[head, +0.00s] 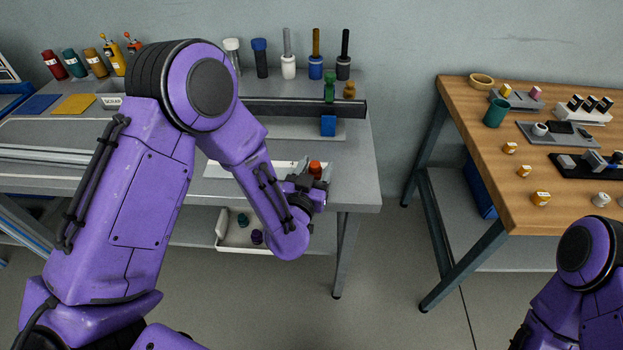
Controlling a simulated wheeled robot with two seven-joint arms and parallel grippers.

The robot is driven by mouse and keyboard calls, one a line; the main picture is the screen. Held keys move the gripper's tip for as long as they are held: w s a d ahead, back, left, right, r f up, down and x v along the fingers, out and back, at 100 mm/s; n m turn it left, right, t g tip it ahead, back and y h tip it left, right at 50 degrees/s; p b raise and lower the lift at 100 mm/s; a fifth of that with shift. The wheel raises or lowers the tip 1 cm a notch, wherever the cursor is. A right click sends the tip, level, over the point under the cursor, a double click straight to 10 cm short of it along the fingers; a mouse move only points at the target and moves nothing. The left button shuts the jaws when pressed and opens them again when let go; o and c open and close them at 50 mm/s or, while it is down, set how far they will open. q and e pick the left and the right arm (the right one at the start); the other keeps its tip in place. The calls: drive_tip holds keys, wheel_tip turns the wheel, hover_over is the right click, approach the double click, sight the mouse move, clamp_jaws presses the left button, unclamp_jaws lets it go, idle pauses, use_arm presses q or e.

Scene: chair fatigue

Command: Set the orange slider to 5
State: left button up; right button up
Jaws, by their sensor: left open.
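The orange slider (315,168) is a small orange-red knob near the front right of the grey bench. It sits at the right end of a pale strip (215,170), which my left arm partly covers. No scale numbers can be read. My left gripper (313,176) is open, with its fingers on either side of the knob or very close to it; whether they touch it I cannot tell. Of my right arm only purple links show at the lower right; its gripper is not in view.
A blue block (328,125) on a grey plate stands behind the slider, in front of a dark rail (300,107). Bottles and tools line the back of the grey bench (365,185). A wooden table (540,220) with several small parts stands at right, across a floor gap.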

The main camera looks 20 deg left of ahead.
use_arm(q)
drive_tip(key=s+b, duration=0.1)
drive_tip(key=s, duration=0.7)
drive_tip(key=shift+d, duration=0.3)
